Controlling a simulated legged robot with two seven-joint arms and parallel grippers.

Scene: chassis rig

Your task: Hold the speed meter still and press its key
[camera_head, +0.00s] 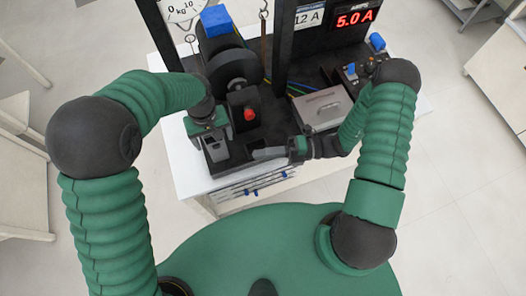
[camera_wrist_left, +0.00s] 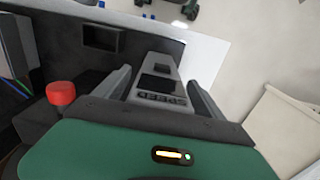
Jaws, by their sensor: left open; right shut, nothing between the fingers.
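The speed meter (camera_wrist_left: 147,118) is a grey upright device with a dark screen (camera_wrist_left: 158,84), seen from above in the left wrist view. A small dark square that looks like its key (camera_wrist_left: 163,70) sits beyond the screen. In the head view the meter (camera_head: 215,151) stands at the front left of the bench, partly hidden by my left gripper. My left gripper (camera_wrist_left: 160,76) is open, with one finger on each side of the meter; gaps show beside it. My right gripper (camera_head: 262,154) is shut and empty, pointing left, to the right of the meter.
A red knob (camera_head: 249,114) on a dark block stands just right of the left gripper. A grey lidded box (camera_head: 322,108) lies further right. Dark posts (camera_head: 283,45), a dark wheel and a red display (camera_head: 354,19) stand behind. The white bench edge is close in front.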

